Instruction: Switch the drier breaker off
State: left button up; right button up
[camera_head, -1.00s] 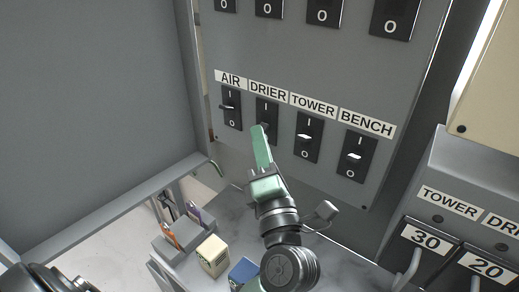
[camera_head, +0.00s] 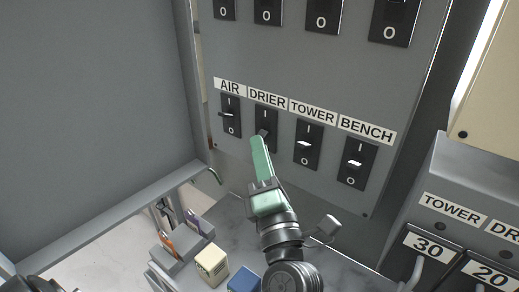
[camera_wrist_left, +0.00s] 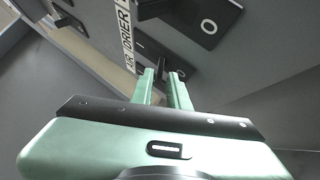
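The drier breaker (camera_head: 266,121) is a black switch plate under the DRIER label, second from the left in the lower row of the grey panel. Its dark lever (camera_head: 263,132) shows around or slightly below the middle of the plate; the O below is hidden by my finger. My left gripper (camera_head: 259,142) has its green fingertips just in front of and below the lever; I cannot tell if they touch. In the left wrist view the two fingers (camera_wrist_left: 162,73) stand a little apart, with the dark drier lever beyond or between their tips. My right gripper is not in view.
The air breaker (camera_head: 230,128) is close on the left, the tower breaker (camera_head: 307,158) and bench breaker (camera_head: 353,178) on the right. An open grey door (camera_head: 95,100) stands left. Below are a bench with small boxes (camera_head: 212,264) and a unit with numbered handles (camera_head: 430,247).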

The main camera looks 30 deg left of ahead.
pick_arm(q)
jog(key=b+v, duration=0.1)
jog(key=v, duration=0.6)
jog(key=shift+b, duration=0.35)
jog(key=shift+r, duration=0.1)
